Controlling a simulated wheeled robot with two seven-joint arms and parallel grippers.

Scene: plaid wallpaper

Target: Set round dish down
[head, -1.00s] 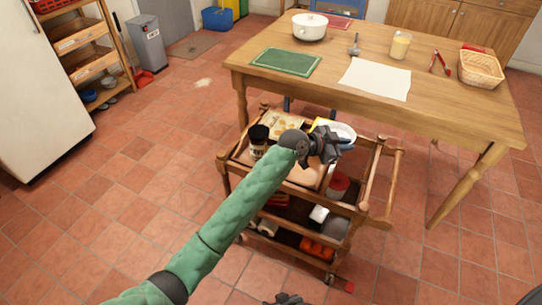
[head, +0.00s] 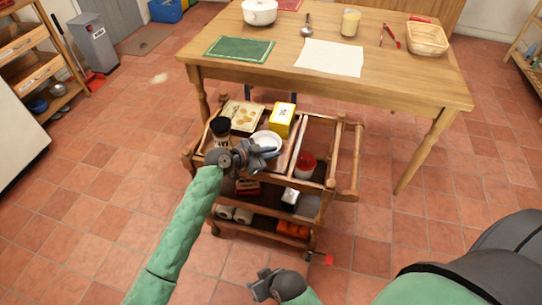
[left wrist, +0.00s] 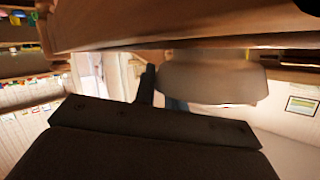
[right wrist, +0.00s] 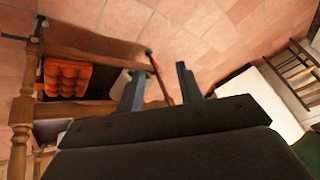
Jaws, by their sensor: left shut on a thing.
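The round dish (head: 266,140) is white and sits at the top of the wooden trolley (head: 357,165) in the head view. My left gripper (head: 268,152) is shut on its near rim. In the left wrist view the dish (left wrist: 212,78) is a pale shape beside a dark finger. I cannot tell whether the dish touches the trolley top. My right gripper (head: 264,287) is low in front of the trolley; the right wrist view shows its fingers (right wrist: 158,86) apart with nothing between them.
A yellow box (head: 282,120), a dark jar (head: 221,130) and a patterned board (head: 244,116) stand close around the dish. The wooden table (head: 400,85) stands behind the trolley.

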